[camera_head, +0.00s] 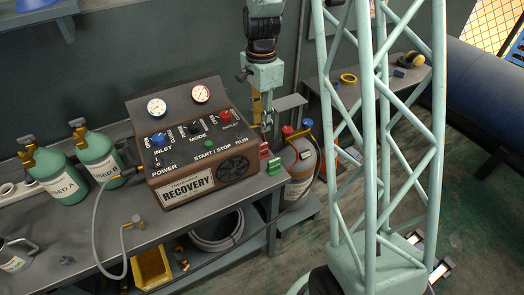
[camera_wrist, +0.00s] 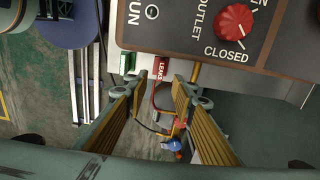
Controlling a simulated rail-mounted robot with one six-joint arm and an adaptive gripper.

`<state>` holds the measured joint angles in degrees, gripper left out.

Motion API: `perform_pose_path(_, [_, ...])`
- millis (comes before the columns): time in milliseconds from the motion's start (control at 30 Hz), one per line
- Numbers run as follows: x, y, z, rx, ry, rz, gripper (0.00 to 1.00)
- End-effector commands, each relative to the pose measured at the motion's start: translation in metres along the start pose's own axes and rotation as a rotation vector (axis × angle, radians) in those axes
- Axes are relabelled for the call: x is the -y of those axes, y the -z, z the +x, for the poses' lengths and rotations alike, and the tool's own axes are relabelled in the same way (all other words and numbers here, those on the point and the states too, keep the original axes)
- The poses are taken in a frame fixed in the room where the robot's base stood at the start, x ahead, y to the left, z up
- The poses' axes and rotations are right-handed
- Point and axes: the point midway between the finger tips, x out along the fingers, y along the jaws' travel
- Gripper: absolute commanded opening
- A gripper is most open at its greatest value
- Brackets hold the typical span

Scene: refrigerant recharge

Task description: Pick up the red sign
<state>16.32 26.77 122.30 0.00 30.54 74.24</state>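The red sign (camera_head: 264,151) stands at the right end of the workbench, beside the recovery machine. In the wrist view the red sign (camera_wrist: 160,71) shows white lettering that seems to read "LEAKS", and it lies between the two fingertips in the picture. My gripper (camera_head: 267,118) hangs above the bench end in the head view. In the wrist view my gripper (camera_wrist: 158,87) has its two ribbed fingers spread apart with nothing held. A gap to the sign seems to remain; its exact size cannot be told.
A green sign (camera_head: 274,166) stands close to the red one. The recovery machine (camera_head: 195,140) with knobs and gauges is immediately left. Green cylinders (camera_head: 98,152) and a hose are farther left.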

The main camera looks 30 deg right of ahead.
Motion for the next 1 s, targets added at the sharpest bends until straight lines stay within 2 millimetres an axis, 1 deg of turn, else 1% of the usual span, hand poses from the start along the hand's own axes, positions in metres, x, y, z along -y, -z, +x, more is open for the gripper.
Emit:
perform_pose_path(33, [0.001, 0.002, 0.005, 0.001, -0.004, 0.01, 0.24])
perform_pose_path(133, [0.002, 0.004, 0.009, 0.002, -0.006, 0.025, 0.24])
perform_pose_path(667, [0.003, 0.004, 0.014, 0.002, -0.007, 0.03, 0.24])
perform_pose_path(867, [0.002, 0.004, 0.03, 0.002, -0.008, 0.03, 0.24])
perform_pose_path(1000, [0.002, 0.004, 0.046, 0.002, -0.009, 0.03, 0.24])
